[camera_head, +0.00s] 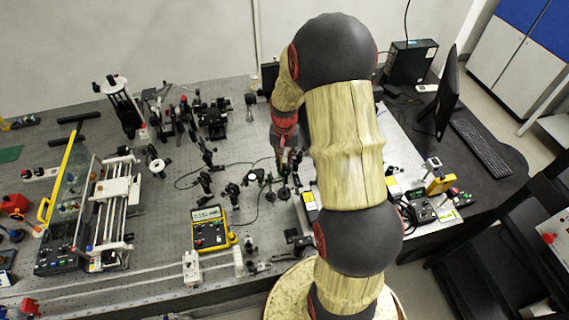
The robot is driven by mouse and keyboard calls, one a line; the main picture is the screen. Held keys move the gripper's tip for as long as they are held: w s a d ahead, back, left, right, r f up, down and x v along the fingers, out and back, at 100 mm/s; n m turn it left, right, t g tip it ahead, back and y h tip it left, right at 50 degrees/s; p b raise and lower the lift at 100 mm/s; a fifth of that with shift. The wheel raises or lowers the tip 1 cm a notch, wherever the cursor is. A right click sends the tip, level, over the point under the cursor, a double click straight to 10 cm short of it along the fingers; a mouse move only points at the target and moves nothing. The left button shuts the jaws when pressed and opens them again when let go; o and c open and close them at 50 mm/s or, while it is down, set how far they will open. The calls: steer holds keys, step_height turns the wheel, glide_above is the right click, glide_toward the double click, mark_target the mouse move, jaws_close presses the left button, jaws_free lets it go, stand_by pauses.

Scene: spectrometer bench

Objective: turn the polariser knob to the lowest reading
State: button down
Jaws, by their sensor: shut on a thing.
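My gripper (287,164) points down over the right part of the optical bench (165,283), partly beside my large arm. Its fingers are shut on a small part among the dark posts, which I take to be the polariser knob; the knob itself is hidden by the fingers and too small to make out. A yellow handheld meter (210,229) with a pale display stands on the bench to the left and nearer than the gripper. Its reading is too small to read.
Several dark optic mounts (233,195) crowd the bench just left of my gripper. A rail stage (115,205) and a clear panel with a yellow handle stand at the left. A monitor (447,95) and keyboard (480,145) are at the right.

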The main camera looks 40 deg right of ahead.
mark_target(284, 164)
steer(key=shift+n+b, duration=0.35)
steer(key=shift+n, duration=1.55)
steer(key=c, duration=1.8)
jaws_free()
step_height(284, 164, up, 12)
